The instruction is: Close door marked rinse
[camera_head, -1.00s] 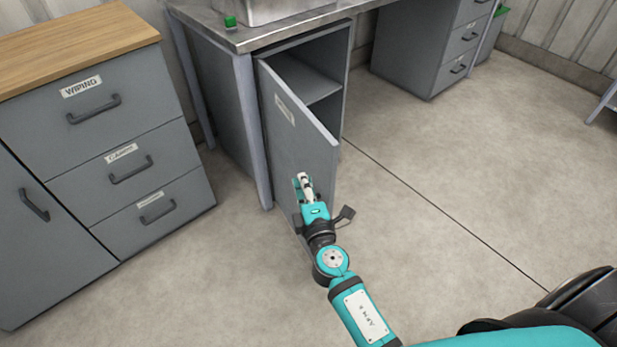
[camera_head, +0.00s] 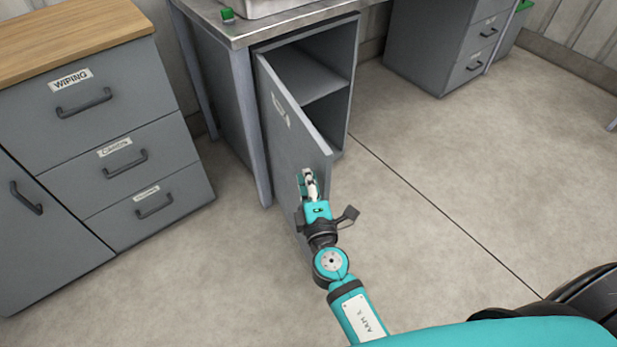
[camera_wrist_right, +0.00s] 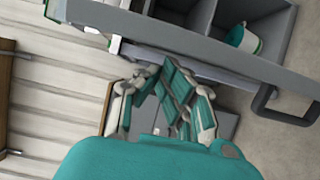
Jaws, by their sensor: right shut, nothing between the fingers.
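The grey cabinet door (camera_head: 284,140) stands open under the metal-topped bench in the head view. Its small white label (camera_head: 280,110) is too blurred to read. Behind it the cabinet's inside and shelf (camera_head: 312,85) show. My right gripper (camera_head: 307,178) is shut and empty, in front of the door's face near its free edge; whether it touches cannot be told. In the right wrist view its teal-padded fingers (camera_wrist_right: 168,97) are near a grey panel edge (camera_wrist_right: 200,45) with a black handle (camera_wrist_right: 285,110). My left gripper is not in view.
A wooden-topped drawer unit (camera_head: 90,110) marked WIPING stands at the left. Another grey drawer unit (camera_head: 440,55) is at the back right. A white and teal cup (camera_wrist_right: 240,38) sits in a compartment in the wrist view. The floor (camera_head: 430,180) at the right is clear.

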